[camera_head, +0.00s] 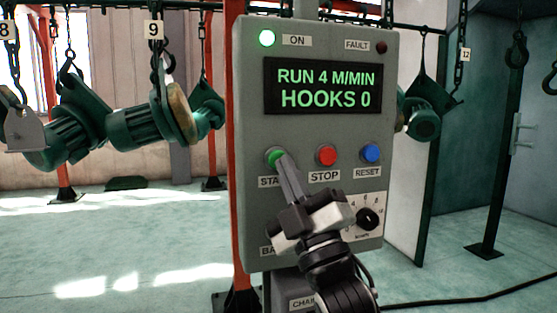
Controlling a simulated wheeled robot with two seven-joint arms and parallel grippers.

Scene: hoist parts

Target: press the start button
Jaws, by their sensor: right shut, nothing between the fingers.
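The control panel (305,123) is a grey box with a dark display (322,86) reading "RUN 4 M/MIN" and "HOOKS 0" in green. The green start button (275,157) is at the left of the button row, its label partly covered. My right gripper (284,163) is shut and empty, with its fingertips at the start button's lower right edge. They overlap it in view; I cannot tell how far it is pushed in. The green ON lamp (267,38) is lit and the FAULT lamp (381,47) is dark. My left gripper is not in view.
A red stop button (326,155), a blue reset button (370,153) and a black dial (368,219) are close to my right gripper. Green motors (130,122) hang from chains at the left. Another motor (422,119) hangs behind the panel at the right. A cable (470,299) lies on the floor.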

